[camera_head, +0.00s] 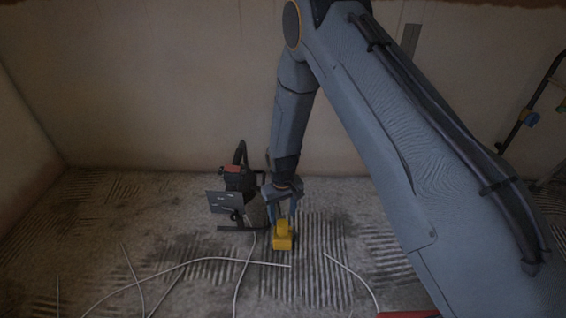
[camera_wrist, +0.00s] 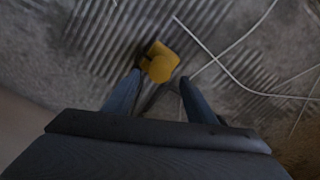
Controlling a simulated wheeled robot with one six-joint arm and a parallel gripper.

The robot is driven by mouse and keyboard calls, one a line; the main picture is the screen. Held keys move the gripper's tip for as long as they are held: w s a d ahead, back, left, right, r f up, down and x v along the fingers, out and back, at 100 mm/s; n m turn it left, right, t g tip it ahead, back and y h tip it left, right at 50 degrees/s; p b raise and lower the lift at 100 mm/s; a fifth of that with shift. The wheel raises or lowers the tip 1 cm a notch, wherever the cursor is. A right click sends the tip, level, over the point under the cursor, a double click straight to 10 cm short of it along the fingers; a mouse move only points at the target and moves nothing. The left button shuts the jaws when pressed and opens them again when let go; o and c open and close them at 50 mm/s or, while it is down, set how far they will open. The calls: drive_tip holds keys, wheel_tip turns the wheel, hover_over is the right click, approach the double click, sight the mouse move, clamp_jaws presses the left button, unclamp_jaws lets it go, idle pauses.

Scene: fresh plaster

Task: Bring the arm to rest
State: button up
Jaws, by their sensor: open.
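My arm reaches forward and down across the head view. My gripper (camera_head: 282,212) points down at its end, above the floor. In the wrist view my gripper (camera_wrist: 160,90) has its two fingers spread apart. A yellow object (camera_head: 283,236) lies on the floor just below the fingers in the head view. In the wrist view the yellow object (camera_wrist: 158,62) shows beyond the fingertips, and the fingers do not close on it. I cannot tell how large the gap between them is.
A dark machine with red parts (camera_head: 238,182) stands left of my gripper, close to it. Pale cables (camera_head: 190,262) lie across the ridged floor (camera_head: 340,240). A plaster wall (camera_head: 150,90) rises behind. A ladder-like frame (camera_head: 530,115) stands at the right. A red item (camera_head: 408,314) shows at the bottom edge.

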drive_tip(key=shift+a+r, duration=0.15)
drive_tip(key=shift+r, duration=0.25)
drive_tip(key=s+a+r, duration=0.2)
drive_tip(key=s+r, duration=0.1)
drive_tip(key=r, duration=0.5)
drive_tip(key=s+a+r, duration=0.1)
drive_tip(key=s+r, duration=0.3)
drive_tip(key=r, duration=0.5)
drive_tip(key=s+a+r, duration=0.2)
drive_tip(key=s+r, duration=0.1)
drive_tip(key=r, duration=0.5)
drive_tip(key=s+d+r+n+y, duration=0.1)
drive_tip(key=s+d+r, duration=0.1)
drive_tip(key=s+r, duration=0.75)
drive_tip(key=s+d+r+n+y, duration=0.1)
drive_tip(key=s+d+r, duration=0.35)
drive_tip(key=s, duration=0.85)
drive_tip(key=d+r+m+p, duration=0.2)
drive_tip(key=d+r+p, duration=0.4)
drive_tip(key=r+p, duration=0.3)
drive_tip(key=d+r+m+h+p, duration=0.1)
drive_tip(key=d+r+m+p, duration=0.1)
drive_tip(key=d+r+p, duration=0.4)
drive_tip(key=d+r+m+h+p, duration=0.1)
drive_tip(key=d+r+m+p, duration=0.2)
drive_tip(key=r+p, duration=1.1)
drive_tip(key=shift+s+d+r+p, duration=0.2)
drive_tip(key=shift+d+p, duration=1.65)
drive_tip(key=shift+p, duration=2.4)
